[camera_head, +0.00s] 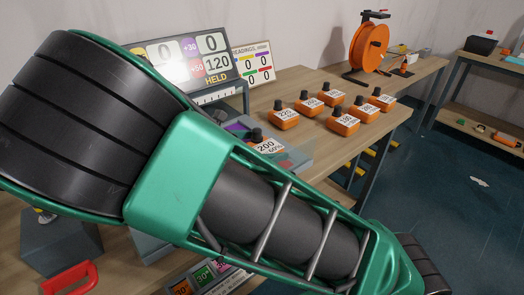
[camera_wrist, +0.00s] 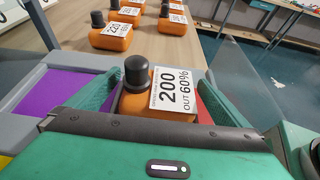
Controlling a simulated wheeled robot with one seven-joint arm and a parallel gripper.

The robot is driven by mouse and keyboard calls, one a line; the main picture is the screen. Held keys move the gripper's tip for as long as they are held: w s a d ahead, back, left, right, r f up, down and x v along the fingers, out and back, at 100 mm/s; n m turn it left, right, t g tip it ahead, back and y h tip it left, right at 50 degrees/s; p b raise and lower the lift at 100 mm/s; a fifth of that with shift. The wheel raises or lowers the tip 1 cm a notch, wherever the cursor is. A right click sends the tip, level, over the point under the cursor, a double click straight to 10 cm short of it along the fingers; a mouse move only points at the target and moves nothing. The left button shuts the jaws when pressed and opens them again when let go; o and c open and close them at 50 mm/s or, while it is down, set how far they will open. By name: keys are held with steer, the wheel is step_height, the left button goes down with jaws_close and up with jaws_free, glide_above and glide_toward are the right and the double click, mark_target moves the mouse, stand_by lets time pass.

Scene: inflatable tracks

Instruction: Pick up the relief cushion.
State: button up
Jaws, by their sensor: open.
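Several orange cushion-like blocks with black knobs and white number labels are in view; I cannot tell for certain which one is the relief cushion. The block labelled "200 OUT 60%" (camera_wrist: 146,103) sits between the fingers of my open gripper (camera_wrist: 158,94) in the wrist view. One green finger is on its left and one on its right; I cannot tell whether they touch it. The same block (camera_head: 266,146) shows in the head view, partly hidden by my arm. Its lower part is hidden by the gripper body in the wrist view.
A grey tray (camera_wrist: 45,70) with coloured sections, one purple (camera_wrist: 68,90), lies around the block. Other orange blocks (camera_head: 343,123) stand on the wooden table (camera_head: 310,80) behind. A scoreboard (camera_head: 180,58) stands behind my arm. An orange reel (camera_head: 372,47) is farther back.

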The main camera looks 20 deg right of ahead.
steer(key=c, duration=1.1)
steer(key=shift+r, duration=0.1)
